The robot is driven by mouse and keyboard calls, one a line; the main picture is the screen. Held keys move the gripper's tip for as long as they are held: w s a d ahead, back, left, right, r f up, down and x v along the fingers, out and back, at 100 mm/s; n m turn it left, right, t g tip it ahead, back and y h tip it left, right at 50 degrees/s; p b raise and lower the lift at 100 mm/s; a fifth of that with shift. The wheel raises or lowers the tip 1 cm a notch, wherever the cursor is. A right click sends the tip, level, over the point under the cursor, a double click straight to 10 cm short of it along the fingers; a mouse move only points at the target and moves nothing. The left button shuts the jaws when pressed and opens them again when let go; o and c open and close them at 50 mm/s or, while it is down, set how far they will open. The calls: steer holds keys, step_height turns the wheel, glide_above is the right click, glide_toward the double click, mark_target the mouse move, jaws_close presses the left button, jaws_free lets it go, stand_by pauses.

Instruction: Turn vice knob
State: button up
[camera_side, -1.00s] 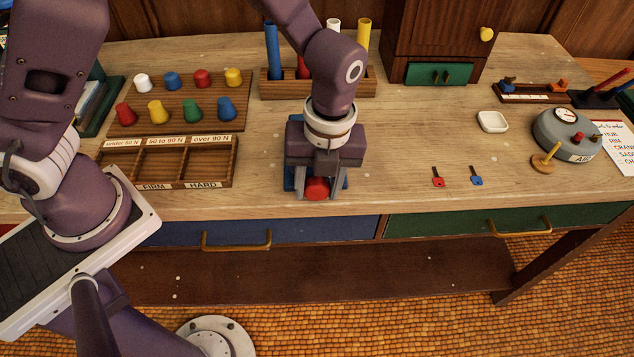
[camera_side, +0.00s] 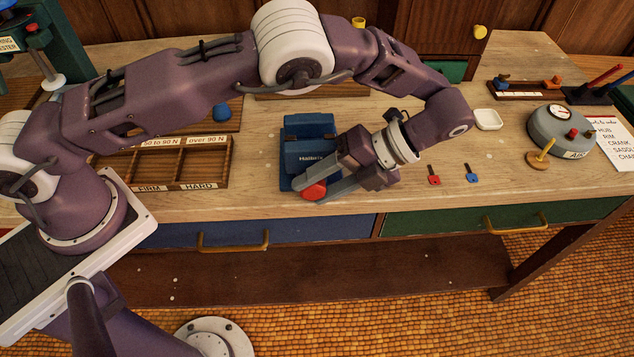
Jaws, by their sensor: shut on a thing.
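The blue vice (camera_side: 309,140) stands on the bench near its front edge, left of my gripper. Its red knob (camera_side: 314,191) faces the front of the bench. My gripper (camera_side: 318,190) reaches in low from the right, tilted, with its fingers on either side of the red knob and shut on it. The hand covers the right side and part of the front of the vice. The vice's jaws are partly hidden, so I cannot tell how far apart they are.
A sorting tray (camera_side: 180,187) with compartments lies to the left. A red key (camera_side: 434,175) and a blue key (camera_side: 472,173) lie to the right, near a white dish (camera_side: 488,120) and a round grey device with a dial (camera_side: 556,130). My arm hides much of the back left.

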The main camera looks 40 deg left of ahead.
steer(key=shift+f+g+y, duration=0.15)
steer(key=shift+g+y, duration=0.25)
steer(key=shift+s, duration=0.1)
stand_by(0.3)
steer(key=o, duration=1.4)
steer(key=shift+c, duration=0.2)
